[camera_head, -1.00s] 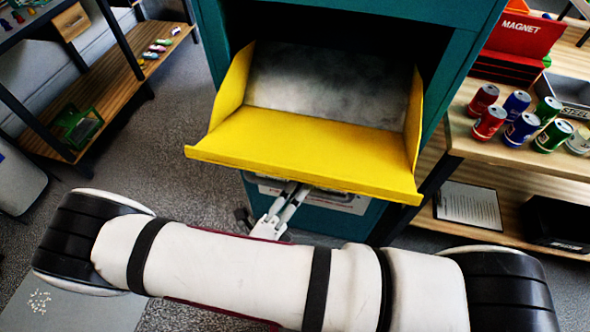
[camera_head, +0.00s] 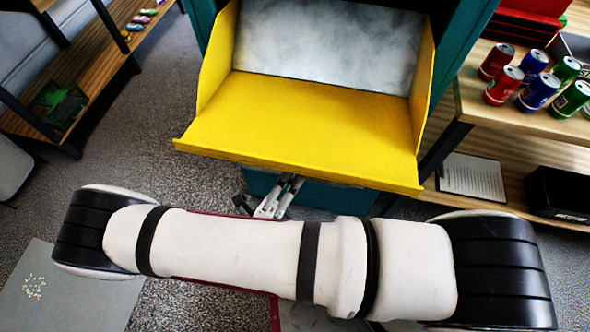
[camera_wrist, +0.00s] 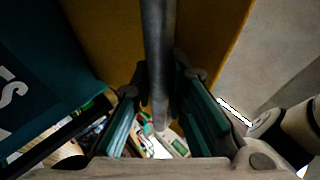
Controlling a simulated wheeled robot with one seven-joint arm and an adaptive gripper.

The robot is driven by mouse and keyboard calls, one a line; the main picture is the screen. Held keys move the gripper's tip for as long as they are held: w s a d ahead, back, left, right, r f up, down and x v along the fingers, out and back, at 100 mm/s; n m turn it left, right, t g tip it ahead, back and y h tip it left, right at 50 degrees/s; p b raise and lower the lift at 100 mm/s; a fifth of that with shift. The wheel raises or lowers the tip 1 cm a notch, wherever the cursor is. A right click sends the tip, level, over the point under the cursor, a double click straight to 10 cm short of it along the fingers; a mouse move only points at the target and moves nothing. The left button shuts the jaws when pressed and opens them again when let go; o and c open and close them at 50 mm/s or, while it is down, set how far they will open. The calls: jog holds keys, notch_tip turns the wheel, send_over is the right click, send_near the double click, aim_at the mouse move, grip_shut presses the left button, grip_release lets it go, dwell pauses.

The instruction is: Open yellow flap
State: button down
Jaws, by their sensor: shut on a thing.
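The yellow flap (camera_head: 305,125) stands tilted out from the front of the teal dropoff station (camera_head: 478,40). Its open top shows yellow side walls and a scuffed grey back panel (camera_head: 325,45). My gripper (camera_head: 275,197) is under the flap's front edge, with its fingertips hidden there in the head view. In the wrist view my gripper (camera_wrist: 163,100) is shut on a grey bar handle (camera_wrist: 158,45), which runs between the two fingers. The flap's yellow underside (camera_wrist: 100,35) shows behind the bar.
A wooden shelf (camera_head: 520,118) at the right holds several red, blue and green cans (camera_head: 538,92). Another shelf unit (camera_head: 95,75) stands at the left, with a green bin (camera_head: 60,105) low down. Grey floor lies open between the left shelf and the station.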

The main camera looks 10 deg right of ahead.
jog(key=c, duration=1.6)
grip_release()
jog(key=shift+o, duration=0.2)
jog(key=v, duration=1.2)
jog(key=shift+a, duration=0.1)
